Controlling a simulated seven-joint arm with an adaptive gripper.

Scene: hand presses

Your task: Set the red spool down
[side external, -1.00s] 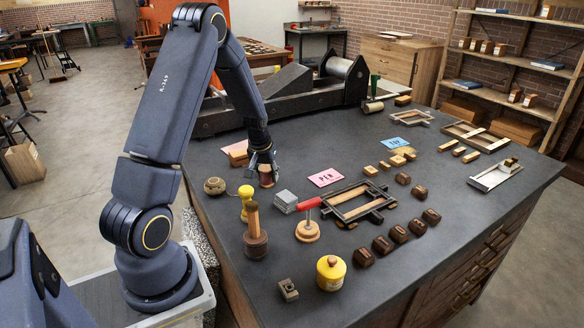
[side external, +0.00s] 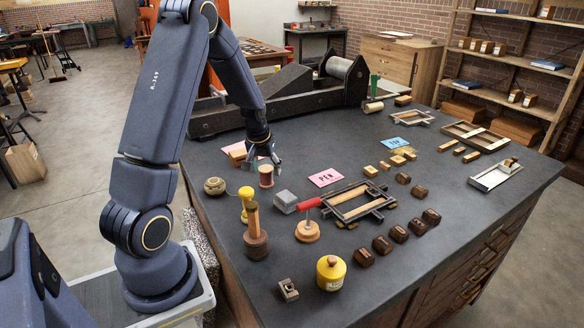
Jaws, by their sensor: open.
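The red spool (side external: 266,176) stands upright on the dark worktop, near its left edge. It is a small cylinder with a reddish-brown middle and paler ends. My gripper (side external: 264,160) is open just above and behind the spool, with its fingers pointing down. The fingers look clear of the spool's top, though the exact gap is hard to judge from this side. Nothing shows between the fingers.
A pink card (side external: 326,177) lies to the right. A large dark press (side external: 290,98) fills the back of the worktop.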

